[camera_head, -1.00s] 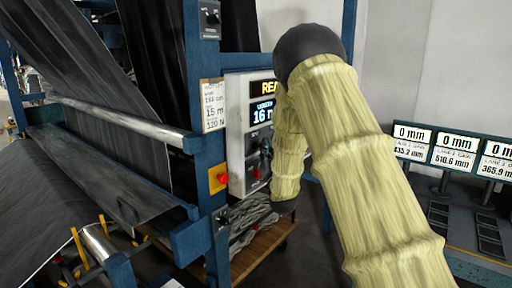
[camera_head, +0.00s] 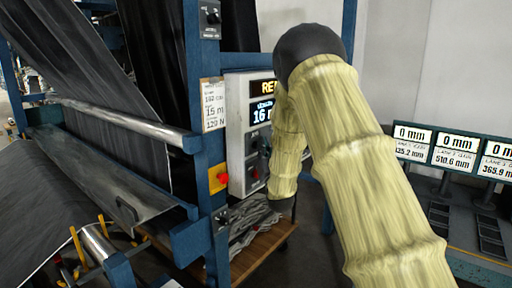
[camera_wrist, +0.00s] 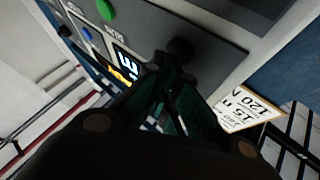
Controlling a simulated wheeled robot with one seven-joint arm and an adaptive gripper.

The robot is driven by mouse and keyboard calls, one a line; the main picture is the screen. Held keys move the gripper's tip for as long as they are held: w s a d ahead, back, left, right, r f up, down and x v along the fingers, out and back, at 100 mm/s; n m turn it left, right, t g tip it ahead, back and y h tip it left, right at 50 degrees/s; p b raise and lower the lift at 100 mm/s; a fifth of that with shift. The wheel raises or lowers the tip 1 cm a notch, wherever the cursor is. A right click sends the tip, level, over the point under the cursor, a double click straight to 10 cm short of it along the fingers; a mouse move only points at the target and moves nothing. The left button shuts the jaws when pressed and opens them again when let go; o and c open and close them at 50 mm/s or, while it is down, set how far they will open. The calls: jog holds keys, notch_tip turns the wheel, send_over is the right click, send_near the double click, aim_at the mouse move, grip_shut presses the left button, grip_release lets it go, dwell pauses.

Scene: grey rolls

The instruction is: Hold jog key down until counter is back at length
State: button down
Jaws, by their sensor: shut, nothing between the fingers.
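A light grey control box (camera_head: 235,135) stands on the blue machine frame, with a lit display (camera_head: 263,110) reading "16 m" as far as it shows; my arm hides its right part. In the wrist view the panel (camera_wrist: 222,35) has a green button (camera_wrist: 105,9), a blue button (camera_wrist: 87,33), a lit display (camera_wrist: 126,63) and a dark round knob or key (camera_wrist: 180,47). My gripper (camera_wrist: 168,62) is shut and empty, its fingertips at or just short of that dark key. I cannot tell whether they touch it. My arm mostly hides the gripper in the head view.
A red button on a yellow plate (camera_head: 217,178) sits left below the box. A paper card (camera_head: 213,104) hangs beside it. Dark fabric (camera_head: 95,80) runs over rollers at left. Several small displays (camera_head: 455,150) stand at right.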

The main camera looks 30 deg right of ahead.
jog(key=shift+w+a, duration=0.15)
jog(key=shift+w, duration=0.2)
dwell(1.1)
jog(key=shift+s+b, duration=0.15)
jog(key=shift+b, duration=0.15)
dwell(2.0)
jog(key=shift+s+d, duration=0.35)
jog(key=shift+s, duration=0.3)
jog(key=shift+s, duration=0.1)
jog(key=s, duration=0.1)
jog(key=s+d+b, duration=0.1)
jog(key=s, duration=0.1)
jog(key=s+d, duration=0.1)
jog(key=shift+s+b, duration=0.2)
jog(key=shift+b, duration=0.1)
dwell(0.5)
